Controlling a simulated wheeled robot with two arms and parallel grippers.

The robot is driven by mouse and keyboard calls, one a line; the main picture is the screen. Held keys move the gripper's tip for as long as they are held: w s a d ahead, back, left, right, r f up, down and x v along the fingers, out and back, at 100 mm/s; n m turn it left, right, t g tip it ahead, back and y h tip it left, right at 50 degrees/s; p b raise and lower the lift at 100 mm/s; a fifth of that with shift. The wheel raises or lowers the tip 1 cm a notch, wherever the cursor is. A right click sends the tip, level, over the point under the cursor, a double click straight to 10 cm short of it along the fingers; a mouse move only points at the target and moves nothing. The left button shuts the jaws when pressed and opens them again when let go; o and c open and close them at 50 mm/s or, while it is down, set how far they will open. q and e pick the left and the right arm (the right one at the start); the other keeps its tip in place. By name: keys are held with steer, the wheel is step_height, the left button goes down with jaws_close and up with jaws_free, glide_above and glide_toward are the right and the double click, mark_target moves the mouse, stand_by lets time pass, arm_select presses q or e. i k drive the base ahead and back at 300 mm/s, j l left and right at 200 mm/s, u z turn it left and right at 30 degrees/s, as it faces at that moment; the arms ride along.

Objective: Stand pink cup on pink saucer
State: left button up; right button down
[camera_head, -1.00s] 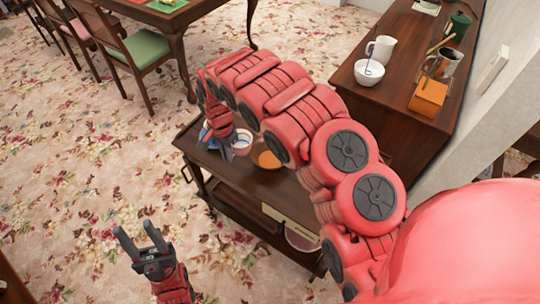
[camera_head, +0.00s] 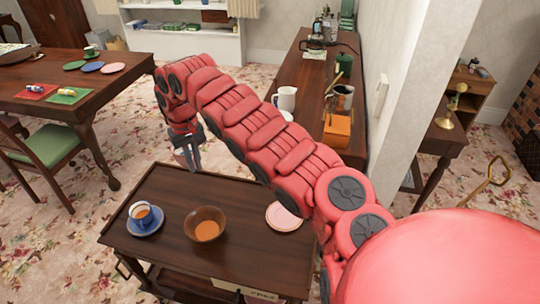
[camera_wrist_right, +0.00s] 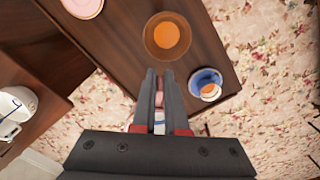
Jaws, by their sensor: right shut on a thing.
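My right gripper (camera_head: 194,166) is shut on the pink cup (camera_head: 181,157), above the floor just beyond the cart's far left edge. The cup is mostly hidden by the fingers; its tilt is hard to tell. In the right wrist view a pink strip of it (camera_wrist_right: 159,99) shows between my right gripper's fingers (camera_wrist_right: 160,74). A pink saucer (camera_head: 284,216) lies empty on the right part of the cart top, partly beside my arm. It also shows at the top of the right wrist view (camera_wrist_right: 83,5). My left gripper is out of view.
A sideboard (camera_head: 300,75) stands behind. A dining table (camera_head: 80,95) with plates, one pink (camera_head: 112,68), is at left.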

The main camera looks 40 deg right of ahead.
mark_target(281, 217)
steer(key=j+z, duration=0.35)
steer(key=k+j+z, duration=0.1)
steer(key=j+z, duration=0.3)
steer(key=k+j+z, duration=0.1)
steer(key=j+z, duration=0.25)
steer(key=k+j, duration=0.1)
steer(key=j, duration=0.1)
